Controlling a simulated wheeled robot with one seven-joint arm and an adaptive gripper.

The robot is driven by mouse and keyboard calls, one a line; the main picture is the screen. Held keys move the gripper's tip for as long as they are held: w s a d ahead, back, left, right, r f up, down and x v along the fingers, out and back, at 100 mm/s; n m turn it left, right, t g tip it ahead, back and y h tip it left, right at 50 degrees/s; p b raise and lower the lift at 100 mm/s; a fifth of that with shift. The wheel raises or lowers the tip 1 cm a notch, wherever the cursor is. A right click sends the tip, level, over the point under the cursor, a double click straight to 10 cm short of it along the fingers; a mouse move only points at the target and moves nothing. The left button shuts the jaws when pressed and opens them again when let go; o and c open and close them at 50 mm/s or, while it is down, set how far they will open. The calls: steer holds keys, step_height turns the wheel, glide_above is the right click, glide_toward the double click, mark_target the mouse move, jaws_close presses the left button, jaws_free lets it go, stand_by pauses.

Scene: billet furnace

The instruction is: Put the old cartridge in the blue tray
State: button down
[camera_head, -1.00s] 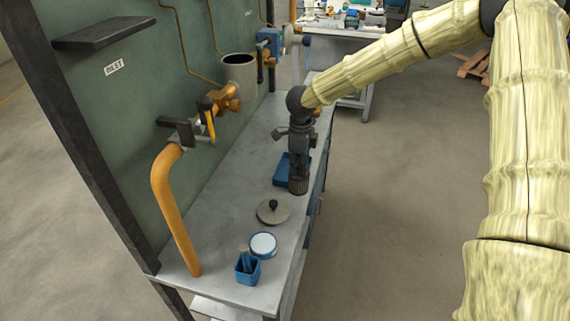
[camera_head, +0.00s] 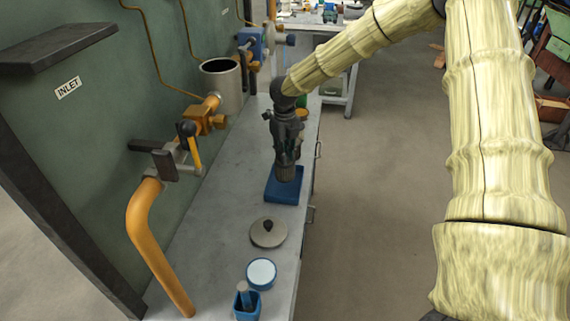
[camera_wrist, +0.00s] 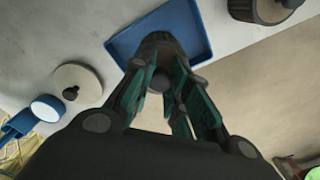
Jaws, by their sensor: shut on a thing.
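My gripper (camera_head: 287,155) points down and is shut on the old cartridge (camera_head: 286,173), a dark grey-brown cylinder. In the wrist view the cartridge (camera_wrist: 160,48) shows between the fingers (camera_wrist: 160,85), with a round knob on its near end. The blue tray (camera_head: 284,194) lies on the grey bench below the gripper. The cartridge is over the tray's floor in both views; I cannot tell whether it touches it. In the wrist view the tray (camera_wrist: 123,43) shows its rim around the cartridge, and the fingers hide its near part.
A lid with a dark knob (camera_head: 268,233), a round white-topped blue tub (camera_head: 261,273) and a blue cup (camera_head: 246,303) stand nearer on the bench. An open grey housing (camera_head: 222,88) and orange pipe (camera_head: 150,225) are at left.

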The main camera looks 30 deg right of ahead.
steer(key=shift+s+f+p, duration=0.1)
steer(key=shift+f+p, duration=0.2)
steer(key=shift+f, duration=1.85)
steer(key=shift+f, duration=0.1)
steer(key=c, duration=1.4)
jaws_free()
steer(key=shift+o, duration=0.2)
step_height(320, 180, up, 12)
steer(key=shift+r+b, duration=0.15)
steer(key=shift+b, duration=0.6)
